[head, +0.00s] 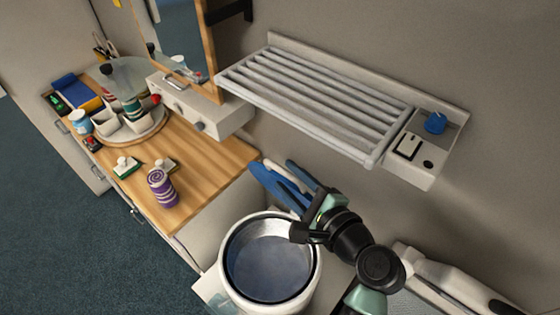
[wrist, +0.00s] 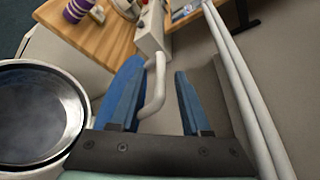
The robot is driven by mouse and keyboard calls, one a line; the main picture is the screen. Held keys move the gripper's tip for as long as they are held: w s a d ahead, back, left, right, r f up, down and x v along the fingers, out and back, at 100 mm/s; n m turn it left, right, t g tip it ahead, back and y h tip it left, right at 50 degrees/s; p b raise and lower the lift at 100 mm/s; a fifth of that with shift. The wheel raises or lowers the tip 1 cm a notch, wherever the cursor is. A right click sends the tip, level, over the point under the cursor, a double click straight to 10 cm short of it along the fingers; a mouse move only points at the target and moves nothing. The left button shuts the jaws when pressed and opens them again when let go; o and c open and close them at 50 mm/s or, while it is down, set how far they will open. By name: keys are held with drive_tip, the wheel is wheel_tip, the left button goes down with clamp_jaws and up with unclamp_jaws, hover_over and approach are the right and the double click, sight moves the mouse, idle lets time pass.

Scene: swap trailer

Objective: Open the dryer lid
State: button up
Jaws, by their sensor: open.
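A white round tub (head: 225,285), which looks like the dryer, stands at the bottom middle of the head view. It also shows at the left edge of the wrist view (wrist: 84,98). Inside its rim is a round grey-blue surface (head: 270,268); I cannot tell whether this is a see-through lid or the open inside. My gripper (head: 273,167) is open, its blue fingers above and behind the tub. In the wrist view a white bent bar (wrist: 156,90) shows between the open fingers (wrist: 158,68), not gripped; I cannot tell what it belongs to.
A slatted white wall rack (head: 315,95) juts out above my gripper, with a switch panel (head: 425,150) at its right end. A wooden counter (head: 215,165) to the left holds a purple-striped roll (head: 162,187), a round tray (head: 130,138) and small items.

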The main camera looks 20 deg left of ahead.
sight(284, 172)
drive_tip(key=shift+p+x, duration=0.4)
drive_tip(key=shift+x, duration=1.65)
drive_tip(key=shift+c, duration=0.3)
clamp_jaws()
drive_tip(key=shift+r, duration=0.1)
